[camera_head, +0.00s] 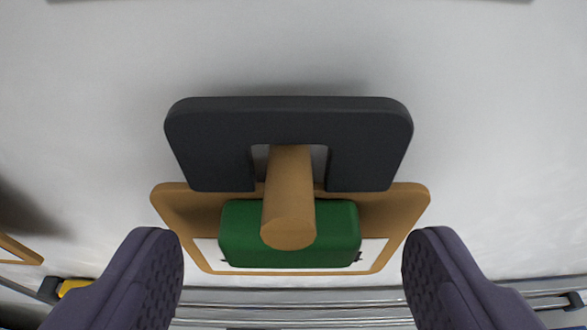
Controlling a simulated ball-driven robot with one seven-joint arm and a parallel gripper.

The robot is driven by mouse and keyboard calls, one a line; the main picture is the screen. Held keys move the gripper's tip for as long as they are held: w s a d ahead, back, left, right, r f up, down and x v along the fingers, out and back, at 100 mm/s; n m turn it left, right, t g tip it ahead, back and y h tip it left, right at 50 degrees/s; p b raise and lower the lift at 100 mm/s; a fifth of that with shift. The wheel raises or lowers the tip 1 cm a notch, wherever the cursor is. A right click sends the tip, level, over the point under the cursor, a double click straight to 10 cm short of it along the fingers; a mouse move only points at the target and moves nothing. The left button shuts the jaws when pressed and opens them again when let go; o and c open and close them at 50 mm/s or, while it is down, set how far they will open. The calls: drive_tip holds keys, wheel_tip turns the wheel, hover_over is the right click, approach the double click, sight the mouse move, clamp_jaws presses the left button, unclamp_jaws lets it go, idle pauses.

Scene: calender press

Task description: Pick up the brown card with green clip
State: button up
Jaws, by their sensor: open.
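The brown card (388,208) shows in the middle of the head view, with a white panel on its lower part. A green clip (340,235) covers its centre. A brown round peg (290,205) points toward the camera in front of the clip. A dark grey slotted plate (290,120) lies above, its slot around the peg's far end. My gripper (293,255) is open, with one purple finger on each side of the card's lower part. Nothing is between the fingertips in their grip; I cannot tell their depth relative to the card.
A pale grey surface (490,130) fills the background and is clear around the card. Metal rails (290,300) run across the bottom. Part of another brown frame (18,250) and a yellow piece (72,287) show at the lower left.

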drive_tip(key=shift+w+f, duration=0.2)
drive_tip(key=shift+w, duration=0.3)
drive_tip(key=shift+s, duration=0.15)
drive_tip(key=shift+c, duration=0.9)
drive_tip(key=c, duration=0.9)
drive_tip(key=shift+c, duration=0.2)
drive_tip(key=shift+r, duration=0.15)
drive_tip(key=s+b, duration=1.3)
drive_tip(key=s, duration=0.5)
drive_tip(key=shift+r, duration=0.2)
